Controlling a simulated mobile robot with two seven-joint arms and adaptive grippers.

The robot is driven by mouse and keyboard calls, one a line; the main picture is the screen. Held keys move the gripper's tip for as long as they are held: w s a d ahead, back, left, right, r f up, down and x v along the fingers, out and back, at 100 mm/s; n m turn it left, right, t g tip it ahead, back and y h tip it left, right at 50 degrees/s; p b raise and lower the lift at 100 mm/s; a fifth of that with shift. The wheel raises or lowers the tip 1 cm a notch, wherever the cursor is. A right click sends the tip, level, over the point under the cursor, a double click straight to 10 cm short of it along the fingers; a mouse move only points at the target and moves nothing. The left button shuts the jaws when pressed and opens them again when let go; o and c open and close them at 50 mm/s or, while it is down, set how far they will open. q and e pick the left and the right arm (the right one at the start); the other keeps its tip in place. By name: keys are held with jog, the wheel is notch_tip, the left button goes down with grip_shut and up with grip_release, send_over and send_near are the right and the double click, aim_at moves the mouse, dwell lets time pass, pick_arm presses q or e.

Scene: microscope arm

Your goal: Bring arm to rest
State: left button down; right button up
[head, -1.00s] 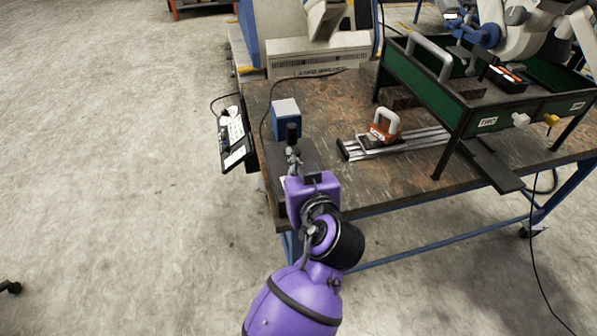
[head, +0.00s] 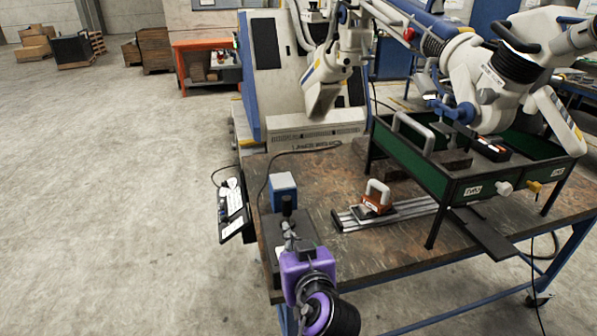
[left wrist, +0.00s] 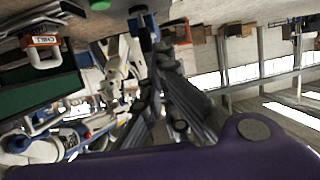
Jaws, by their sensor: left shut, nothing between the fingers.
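The white jointed microscope arm (head: 340,60) rises behind the table in the head view. A large white jointed part with a black ring and a blue clamp (head: 490,90) hangs over the green tray at right; how the two connect is partly hard to follow. White arm parts (left wrist: 120,70) also show in the left wrist view. My left gripper (head: 287,207), on its purple wrist, is shut and empty over the table's near left corner, beside a blue box and well apart from the white arm. Its dark fingers show in the left wrist view (left wrist: 146,30). My right gripper is not in view.
The worn table (head: 400,240) carries a blue box with a pale top (head: 283,185), an orange tool with a white handle (head: 377,198) on metal rails, and a raised green tray (head: 410,150). A black side shelf (head: 232,210) hangs at left.

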pick_arm(q)
jog(key=d+f+m+h, duration=0.3)
jog(key=d+m+h, duration=0.1)
jog(key=s+a+f+m+h, duration=0.2)
jog(key=s+a+f, duration=0.25)
jog(key=f, duration=0.55)
jog(key=s+a+f+g, duration=0.1)
jog(key=s+a+f, duration=0.4)
jog(key=s, duration=0.5)
jog(key=s+a+f+n+g+y+p, duration=0.1)
jog(key=s+a+f, duration=0.4)
jog(key=s, duration=0.5)
jog(key=s+a+f+n+g, duration=0.1)
jog(key=s+a+f+g, duration=0.2)
jog(key=s+a+f, duration=0.3)
jog(key=s+f, duration=0.2)
jog(key=s, duration=0.2)
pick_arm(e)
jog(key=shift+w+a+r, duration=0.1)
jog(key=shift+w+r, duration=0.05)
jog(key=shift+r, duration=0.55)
pick_arm(q)
jog(key=shift+w+a+f, duration=0.1)
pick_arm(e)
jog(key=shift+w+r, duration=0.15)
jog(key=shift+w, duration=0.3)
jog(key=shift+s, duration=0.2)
